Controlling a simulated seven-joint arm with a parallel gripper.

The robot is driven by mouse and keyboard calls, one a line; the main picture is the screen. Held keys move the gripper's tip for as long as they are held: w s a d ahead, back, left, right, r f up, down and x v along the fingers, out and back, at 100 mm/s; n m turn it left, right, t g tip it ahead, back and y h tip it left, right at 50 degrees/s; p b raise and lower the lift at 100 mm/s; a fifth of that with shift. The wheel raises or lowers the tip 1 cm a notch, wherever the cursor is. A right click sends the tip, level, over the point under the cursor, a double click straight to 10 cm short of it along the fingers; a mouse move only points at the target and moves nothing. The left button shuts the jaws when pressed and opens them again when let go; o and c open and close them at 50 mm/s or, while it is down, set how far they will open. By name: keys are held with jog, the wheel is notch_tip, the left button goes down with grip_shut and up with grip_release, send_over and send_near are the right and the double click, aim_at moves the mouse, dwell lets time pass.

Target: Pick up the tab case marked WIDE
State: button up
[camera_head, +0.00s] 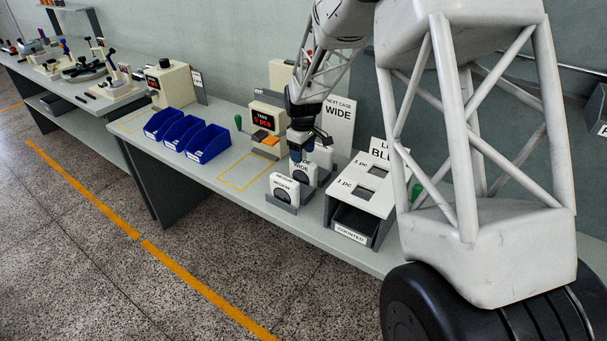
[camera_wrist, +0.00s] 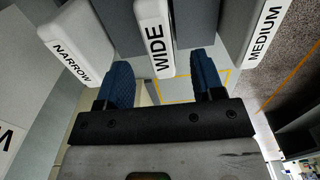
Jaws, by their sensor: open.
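The white tab case marked WIDE (camera_head: 303,171) stands in the middle of a row in a grey holder on the bench. In the wrist view its WIDE label (camera_wrist: 157,45) shows at upper centre. My gripper (camera_head: 299,152) is just above it, pointing down, partly covering the row in the head view. Its blue fingers (camera_wrist: 164,78) are open, one on either side of the WIDE case in the picture. I cannot tell how deep they reach around it. The case marked NARROW (camera_wrist: 70,52) is to the left and the one marked MEDIUM (camera_wrist: 265,32) to the right.
A sign reading NEXT CASE WIDE (camera_head: 338,128) stands behind. A slotted box labelled COUNTED (camera_head: 350,234) is right of the row. A counter with a red display (camera_head: 267,117) and blue bins (camera_head: 187,136) are to the left. The yellow-outlined bench area (camera_head: 243,172) is clear.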

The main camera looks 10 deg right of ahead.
aim_at(304, 161)
jog(key=shift+f, duration=0.1)
jog(key=shift+s+d+f, duration=0.1)
jog(key=shift+d+f, duration=0.05)
jog(key=shift+f, duration=2.35)
jog(key=c, duration=1.1)
